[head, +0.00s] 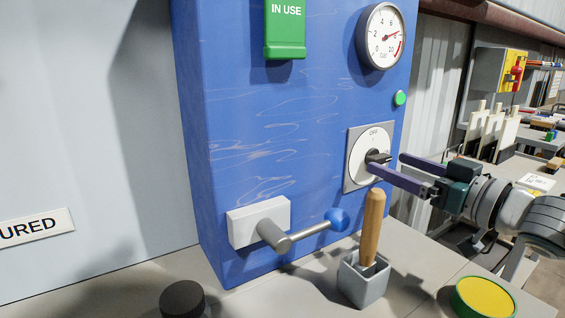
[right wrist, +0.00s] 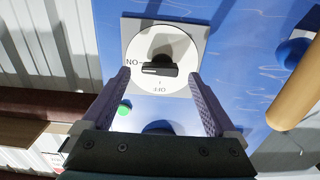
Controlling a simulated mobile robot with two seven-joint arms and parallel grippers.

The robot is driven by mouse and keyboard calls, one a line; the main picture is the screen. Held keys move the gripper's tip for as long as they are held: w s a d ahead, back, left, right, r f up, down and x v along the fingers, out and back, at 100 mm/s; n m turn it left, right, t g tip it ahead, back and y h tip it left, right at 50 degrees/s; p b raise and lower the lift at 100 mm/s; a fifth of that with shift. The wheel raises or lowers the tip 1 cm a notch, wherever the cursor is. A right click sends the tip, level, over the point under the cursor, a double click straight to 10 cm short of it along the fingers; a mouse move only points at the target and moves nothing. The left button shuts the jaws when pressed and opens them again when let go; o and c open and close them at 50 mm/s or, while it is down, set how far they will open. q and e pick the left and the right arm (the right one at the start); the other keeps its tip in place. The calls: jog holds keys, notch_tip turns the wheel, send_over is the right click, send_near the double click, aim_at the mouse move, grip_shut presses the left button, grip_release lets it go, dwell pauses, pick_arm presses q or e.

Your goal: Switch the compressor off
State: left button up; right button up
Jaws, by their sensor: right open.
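The compressor is a blue cabinet (head: 290,120) with a rotary switch on its front. The switch has a white dial (head: 357,160) on a grey plate, with OFF at the top in the head view, and a black knob (head: 378,157). In the right wrist view the dial appears upside down, and the black knob (right wrist: 160,70) lies crosswise, its white-marked end towards ON at the left. My right gripper (head: 388,163) is open, its fingers either side of the knob. In the right wrist view the fingertips (right wrist: 158,75) show gaps to the knob. My left gripper is out of view.
Below stand a blue-knobbed lever (head: 310,230), a grey cup (head: 362,283) with a wooden handle (head: 373,218), a black round knob (head: 182,300) and a yellow disc (head: 485,297). A gauge (head: 381,36), green button (head: 399,98) and green IN USE tag (head: 285,28) are above.

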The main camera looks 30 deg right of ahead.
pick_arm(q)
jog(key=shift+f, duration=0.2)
pick_arm(e)
jog(key=shift+w, duration=0.55)
jog(key=c, duration=1.4)
jog(key=shift+o, duration=0.2)
